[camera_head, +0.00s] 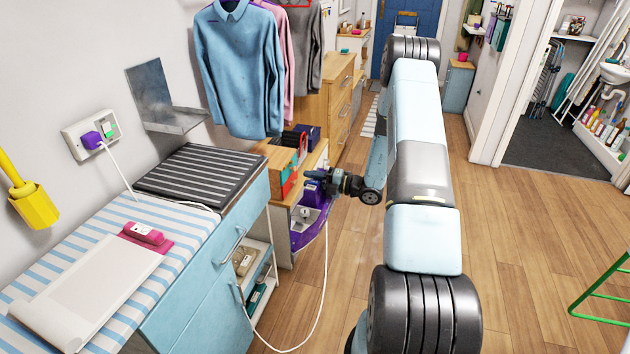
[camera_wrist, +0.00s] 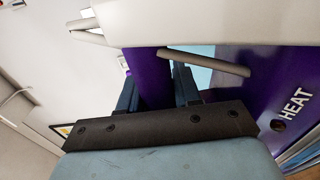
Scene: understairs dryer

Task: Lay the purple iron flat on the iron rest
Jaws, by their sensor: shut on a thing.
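The purple iron (camera_head: 311,236) hangs in the air just right of the light-blue counter unit, in front of wooden shelving. My gripper (camera_head: 325,180) is shut on its handle at the upper part. In the wrist view the purple iron (camera_wrist: 298,80) fills the right side, with "HEAT" on its body, and the purple handle passes between my fingers (camera_wrist: 160,85). A dark ribbed pad with pale stripes, which looks like the iron rest (camera_head: 200,172), lies on the counter's far end, left of the iron and apart from it. Its surface looks bare.
A white cord runs from the iron down in a loop near the floor. A metal wall bracket (camera_head: 170,118) and hanging shirts (camera_head: 240,70) are behind the pad. A pink item (camera_head: 143,233) and white board (camera_head: 90,285) lie on the striped cover.

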